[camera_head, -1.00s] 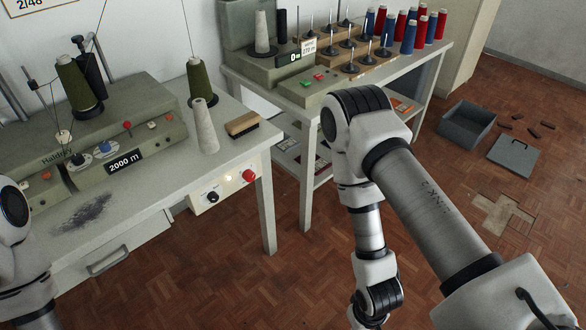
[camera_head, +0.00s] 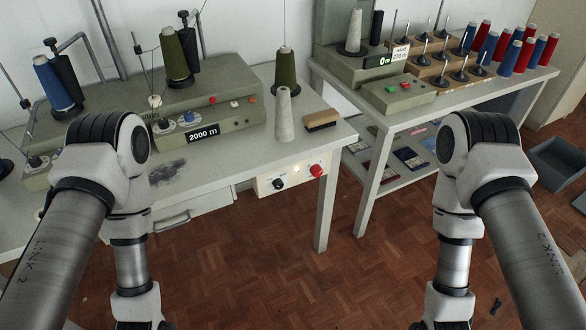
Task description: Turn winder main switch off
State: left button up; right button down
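A white switch panel (camera_head: 298,178) is fixed under the front edge of the left table. It carries a black rotary knob (camera_head: 278,184), a small lit lamp between, and a red button (camera_head: 317,171). The lettering by the knob is too small to read. On the right table stands a grey-green winder unit (camera_head: 358,66) with a "0 m" display, and before it a box (camera_head: 397,95) with a green and a red button. No label marks which control is the main switch.
The left table (camera_head: 338,140) holds a grey-green machine with a "2000 m" display, thread cones (camera_head: 284,115) and a brush (camera_head: 321,121). The right table carries spindles and red and blue spools (camera_head: 511,58). A grey bin (camera_head: 560,157) stands at far right.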

aim_at(316, 170)
jog(key=i+l+u, duration=0.1)
jog(key=l, duration=0.5)
jog(key=i+l, duration=0.2)
jog(key=l, duration=0.45)
jog(key=i+l+u, duration=0.15)
jog(key=l, duration=0.5)
jog(key=l+u, duration=0.1)
jog(key=l, duration=0.5)
jog(key=i+l, duration=0.15)
jog(key=l, duration=0.5)
jog(key=u, duration=0.05)
